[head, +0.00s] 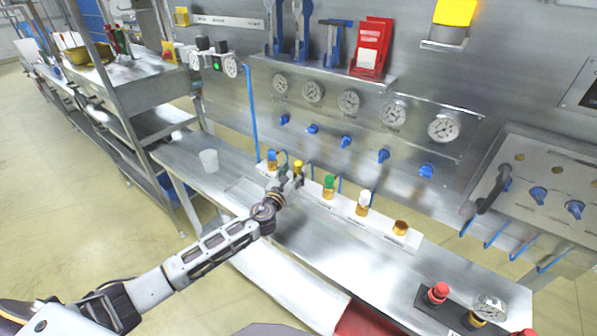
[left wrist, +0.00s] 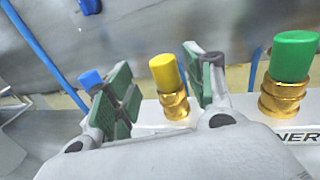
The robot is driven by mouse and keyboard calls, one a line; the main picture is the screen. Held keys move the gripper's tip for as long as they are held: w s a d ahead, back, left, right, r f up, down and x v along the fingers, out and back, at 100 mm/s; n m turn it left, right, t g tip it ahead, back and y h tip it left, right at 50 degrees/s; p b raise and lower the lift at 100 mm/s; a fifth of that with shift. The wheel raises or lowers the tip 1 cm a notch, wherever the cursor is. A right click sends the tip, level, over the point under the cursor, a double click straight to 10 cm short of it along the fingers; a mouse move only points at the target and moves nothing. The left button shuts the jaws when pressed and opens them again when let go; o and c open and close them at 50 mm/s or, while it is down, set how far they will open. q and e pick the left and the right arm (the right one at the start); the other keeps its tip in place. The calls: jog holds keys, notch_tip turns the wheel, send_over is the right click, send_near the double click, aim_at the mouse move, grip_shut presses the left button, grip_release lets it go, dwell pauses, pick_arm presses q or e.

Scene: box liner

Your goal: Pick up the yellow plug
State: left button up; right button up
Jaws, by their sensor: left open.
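The yellow plug (left wrist: 163,72) sits upright in a brass fitting (left wrist: 174,105) on the white strip, and also shows in the head view (head: 298,166). My left gripper (left wrist: 160,88) is open, with one green-padded finger on each side of the yellow plug in the left wrist view. I cannot tell whether either finger touches it. In the head view my left gripper (head: 287,180) is at the row of plugs, and its fingers are small and partly hidden. My right gripper is not in view.
The green plug (left wrist: 293,55) stands close on the right of the gripper, and the blue plug (head: 271,156) on the left. A white plug (head: 364,197) stands farther right. A white cup (head: 209,161) stands on the steel bench. Gauges and blue valves line the panel behind.

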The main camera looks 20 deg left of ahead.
aim_at(297, 168)
pick_arm(q)
jog(key=shift+w+d, duration=0.25)
jog(key=shift+w, duration=0.55)
jog(key=shift+w+d, duration=0.15)
jog(key=shift+w, duration=1.05)
jog(key=c, duration=1.2)
jog(key=shift+o, duration=0.2)
jog(key=shift+r, duration=0.1)
notch_tip(297, 168, up, 8)
jog(key=shift+r+p, duration=0.15)
jog(key=shift+p, duration=1.05)
jog(key=shift+r, duration=0.8)
